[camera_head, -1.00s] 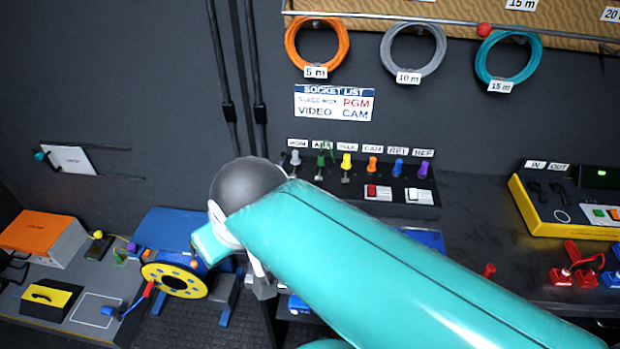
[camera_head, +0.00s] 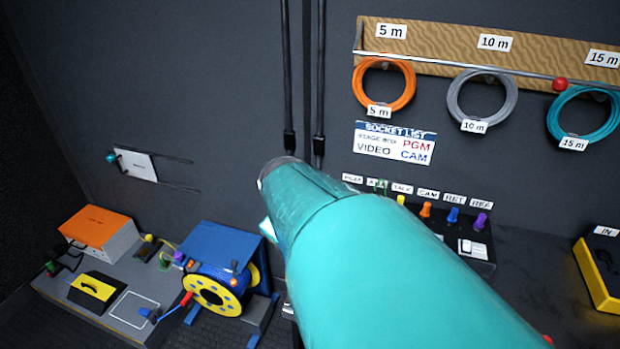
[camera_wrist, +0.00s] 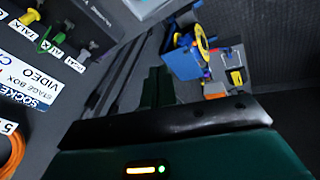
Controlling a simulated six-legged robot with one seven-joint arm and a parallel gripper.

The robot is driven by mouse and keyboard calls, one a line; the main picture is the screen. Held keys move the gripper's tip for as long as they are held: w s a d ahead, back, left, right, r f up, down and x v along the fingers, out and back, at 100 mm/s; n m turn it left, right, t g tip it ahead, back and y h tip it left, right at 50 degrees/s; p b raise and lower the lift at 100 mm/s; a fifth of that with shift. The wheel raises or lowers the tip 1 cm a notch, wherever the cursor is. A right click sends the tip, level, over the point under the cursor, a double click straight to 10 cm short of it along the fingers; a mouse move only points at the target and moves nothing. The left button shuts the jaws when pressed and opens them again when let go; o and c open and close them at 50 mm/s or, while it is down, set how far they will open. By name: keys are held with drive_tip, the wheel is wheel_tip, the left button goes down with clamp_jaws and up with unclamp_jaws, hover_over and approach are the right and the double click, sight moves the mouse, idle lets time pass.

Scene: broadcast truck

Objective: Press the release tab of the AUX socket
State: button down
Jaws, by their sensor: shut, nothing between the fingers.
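The socket row runs along the wall panel under small labels. The release tab cannot be made out. My gripper (camera_wrist: 158,80) is shut and empty, pointing away from the sockets toward the floor area. My arm hides it in the head view.
A socket list sign (camera_head: 395,143) and cable coils, such as the orange one (camera_head: 384,84), hang above the sockets. A blue-and-yellow cable reel (camera_head: 212,291) and an orange-topped box (camera_head: 98,228) stand at the lower left. The wall left of the socket list is mostly bare.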

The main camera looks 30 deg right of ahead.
drive_tip(key=w+d+f+n, duration=0.1)
drive_tip(key=w+d+f, duration=0.15)
drive_tip(key=d, duration=0.25)
drive_tip(key=w+d+f+n+t+y, duration=0.1)
drive_tip(key=w+d+f, duration=0.15)
drive_tip(key=d, duration=0.25)
drive_tip(key=w+d+f+n, duration=0.1)
drive_tip(key=w+d+f, duration=0.15)
drive_tip(key=d, duration=0.25)
drive_tip(key=d+r+t, duration=0.1)
drive_tip(key=d+t, duration=0.1)
drive_tip(key=d, duration=0.5)
drive_tip(key=s+d+r+t, duration=0.1)
drive_tip(key=d, duration=0.7)
drive_tip(key=shift+s+r+n+t, duration=0.25)
drive_tip(key=shift+r+n+t, duration=0.05)
drive_tip(key=shift+r+t, duration=0.1)
drive_tip(key=shift+f, duration=0.1)
drive_tip(key=shift+f, duration=4.4)
drive_tip(key=shift+f, duration=0.15)
drive_tip(key=shift+f, duration=0.25)
